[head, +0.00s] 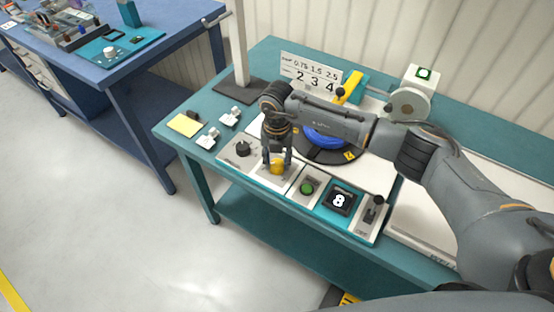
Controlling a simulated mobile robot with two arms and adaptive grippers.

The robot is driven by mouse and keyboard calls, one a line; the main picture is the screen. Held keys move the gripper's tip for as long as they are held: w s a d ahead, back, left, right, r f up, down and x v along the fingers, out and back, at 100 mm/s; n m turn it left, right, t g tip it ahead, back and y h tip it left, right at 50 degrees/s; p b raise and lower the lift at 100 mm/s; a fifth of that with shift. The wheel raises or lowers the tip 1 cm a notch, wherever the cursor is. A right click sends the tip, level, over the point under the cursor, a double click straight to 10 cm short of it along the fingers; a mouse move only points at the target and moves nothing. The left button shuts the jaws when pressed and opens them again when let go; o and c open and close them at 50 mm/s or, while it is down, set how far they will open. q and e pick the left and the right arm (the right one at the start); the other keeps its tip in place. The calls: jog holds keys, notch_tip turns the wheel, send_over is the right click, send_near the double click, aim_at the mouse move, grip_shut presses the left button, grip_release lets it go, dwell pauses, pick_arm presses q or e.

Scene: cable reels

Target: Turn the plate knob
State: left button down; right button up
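A yellow knob (277,167) stands on a pale panel at the front of the teal bench. My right gripper (277,160) points down over it, with one finger on each side of the knob. I cannot tell whether the fingers touch it or stand just apart. A black knob (242,148) sits on the panel to the left, clear of the gripper. Behind the gripper is a dark round plate (326,155) with a blue reel (324,138) on it, partly hidden by my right arm. My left gripper is not in view.
Right of the yellow knob are a green button (307,188), a display reading 8 (340,200) and a black lever (375,208). A yellow pad (184,124) and small white blocks (208,138) lie at left. A number sign (311,72) and grey post (239,45) stand behind.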

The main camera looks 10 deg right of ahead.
aim_at(276, 163)
jog(key=o, duration=0.4)
jog(key=shift+o, duration=0.2)
notch_tip(276, 163, up, 12)
jog(key=shift+a, duration=0.1)
dwell(0.5)
